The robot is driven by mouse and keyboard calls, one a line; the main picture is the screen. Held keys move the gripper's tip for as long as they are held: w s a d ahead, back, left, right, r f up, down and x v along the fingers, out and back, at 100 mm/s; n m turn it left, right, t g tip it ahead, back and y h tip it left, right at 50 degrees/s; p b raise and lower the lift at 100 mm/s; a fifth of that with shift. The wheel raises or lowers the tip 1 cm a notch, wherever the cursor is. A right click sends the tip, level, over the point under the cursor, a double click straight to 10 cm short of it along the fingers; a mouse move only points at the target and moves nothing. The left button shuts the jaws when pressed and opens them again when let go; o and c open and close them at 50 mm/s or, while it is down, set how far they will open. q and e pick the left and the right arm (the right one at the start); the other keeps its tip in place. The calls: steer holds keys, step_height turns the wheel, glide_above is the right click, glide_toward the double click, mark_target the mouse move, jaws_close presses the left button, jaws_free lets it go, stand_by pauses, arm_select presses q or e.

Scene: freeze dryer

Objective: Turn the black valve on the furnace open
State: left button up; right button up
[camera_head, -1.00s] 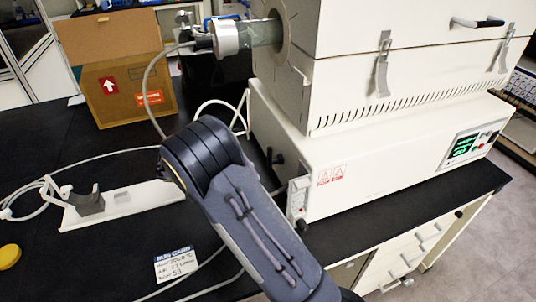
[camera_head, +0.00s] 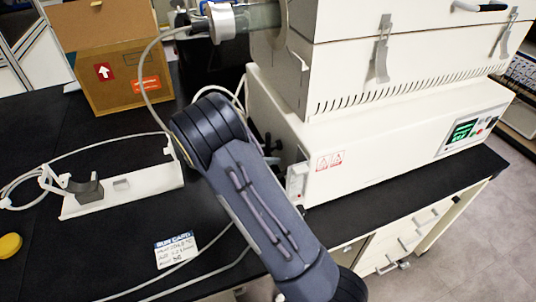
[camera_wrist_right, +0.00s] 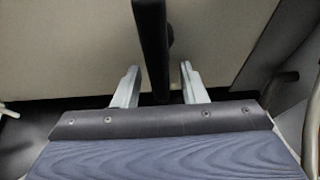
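The white furnace (camera_head: 385,155) stands on the black bench at the right of the head view, with its tube end at the upper left. A black valve part (camera_head: 276,147) shows at its left side, partly hidden by my right arm. In the right wrist view, a dark valve handle (camera_wrist_right: 152,45) runs down between the two pale fingers of my right gripper (camera_wrist_right: 160,70). The fingers are apart, one on each side of the handle, with a visible gap at the right finger. Contact at the left finger is unclear. My left gripper is not in view.
A cardboard box (camera_head: 110,65) stands at the back left. A white stand (camera_head: 125,190), loose pale hoses, a label card (camera_head: 175,250) and a yellow disc (camera_head: 10,245) lie on the black bench (camera_head: 75,265). Drawers (camera_head: 405,240) are below the furnace.

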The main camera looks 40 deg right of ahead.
jaws_close()
steer(key=m+t+b, duration=0.1)
steer(key=w+m+b, duration=0.1)
steer(key=shift+d+f+t+h+b, duration=0.1)
steer(key=shift+f+t+h+b, duration=0.05)
steer(key=shift+t+h+b, duration=0.2)
steer(key=m+t+b, duration=0.1)
steer(key=m+b, duration=0.2)
steer(key=shift+w+d+t+h, duration=0.1)
steer(key=shift+w+t+h, duration=0.25)
steer(key=m+b, duration=0.1)
steer(key=b, duration=0.1)
steer(key=r+m+t+h+b, duration=0.1)
steer(key=m+b, duration=0.1)
steer(key=b, duration=0.1)
steer(key=w+m+t+h+b, duration=0.1)
steer(key=m+b, duration=0.1)
steer(key=shift+d+r+b, duration=0.15)
steer(key=shift+r+b, duration=0.15)
steer(key=m+b, duration=0.1)
steer(key=m+h+b, duration=0.1)
steer(key=shift+r+m+b, duration=0.3)
steer(key=shift+r, duration=0.1)
steer(key=shift+r+m+h+b, duration=0.3)
steer(key=shift+m+b, duration=0.15)
steer(key=shift+m, duration=0.05)
